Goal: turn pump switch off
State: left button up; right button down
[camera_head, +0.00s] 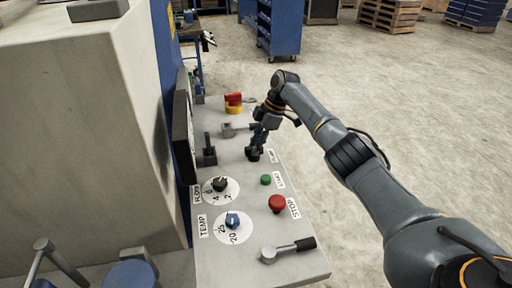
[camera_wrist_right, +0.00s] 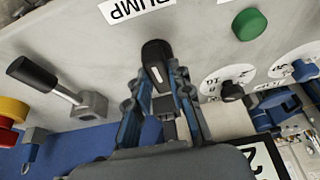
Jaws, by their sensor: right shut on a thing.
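The pump switch (camera_wrist_right: 156,52) is a black knob with a pale line on its top. In the right wrist view it stands on the grey panel beside the PUMP label (camera_wrist_right: 135,8), which appears upside down. My right gripper (camera_wrist_right: 160,85) has its two fingers on either side of the knob and is shut on it. In the head view the right gripper (camera_head: 258,145) reaches down to the switch (camera_head: 252,155) near the middle of the panel (camera_head: 250,205); the fingers partly hide it there. My left gripper is not in view.
Near the switch are a green button (camera_head: 266,180), a red stop button (camera_head: 277,203), a FLOW dial (camera_head: 220,184), a blue TEMP dial (camera_head: 232,220) and a black-handled lever (camera_head: 288,250). A red-and-yellow switch (camera_head: 233,103) is at the far end.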

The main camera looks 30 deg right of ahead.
jog(key=c, duration=1.2)
grip_release()
jog(key=shift+r, duration=0.1)
jog(key=v, duration=1.1)
jog(key=shift+d+r, duration=0.2)
jog(key=shift+r, duration=0.2)
